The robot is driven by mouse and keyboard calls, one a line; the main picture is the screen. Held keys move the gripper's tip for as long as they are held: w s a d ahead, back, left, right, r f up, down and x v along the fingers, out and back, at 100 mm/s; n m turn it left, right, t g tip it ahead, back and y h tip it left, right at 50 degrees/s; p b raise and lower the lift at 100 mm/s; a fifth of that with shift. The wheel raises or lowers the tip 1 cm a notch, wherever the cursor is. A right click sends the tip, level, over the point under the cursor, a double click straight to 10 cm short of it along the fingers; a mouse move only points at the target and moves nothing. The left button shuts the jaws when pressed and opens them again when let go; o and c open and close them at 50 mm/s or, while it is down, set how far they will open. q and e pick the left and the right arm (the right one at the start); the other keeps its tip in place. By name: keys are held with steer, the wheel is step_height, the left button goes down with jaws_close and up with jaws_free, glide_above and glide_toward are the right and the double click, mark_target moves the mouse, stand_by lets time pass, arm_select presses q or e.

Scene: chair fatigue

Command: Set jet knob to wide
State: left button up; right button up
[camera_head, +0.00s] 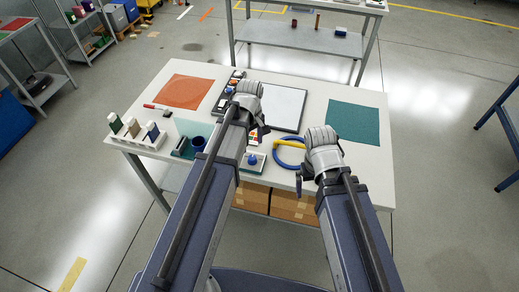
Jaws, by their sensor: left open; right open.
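A small pale panel with a round blue knob (252,160) lies near the table's front edge, between my two arms. It may be the jet knob; its setting is too small to read. My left gripper (250,100) is open above the middle of the table, beyond the knob, by a white board. My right gripper (318,150) is open to the right of the knob, beside a blue ring with a yellow bar (289,147). My own arms and wrists hide most of the fingers and part of the table.
The white table (360,92) also holds an orange mat (187,92), a teal mat (354,123), a white-and-grey board (283,107), a white rack (150,139) and a dark blue cup (198,144). Cardboard boxes (294,207) sit below. The table's right front corner is clear.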

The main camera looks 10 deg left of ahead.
mark_target(252, 158)
arm_select(q)
steer(key=shift+f+b, duration=3.9)
steer(key=shift+b, duration=0.05)
jaws_close()
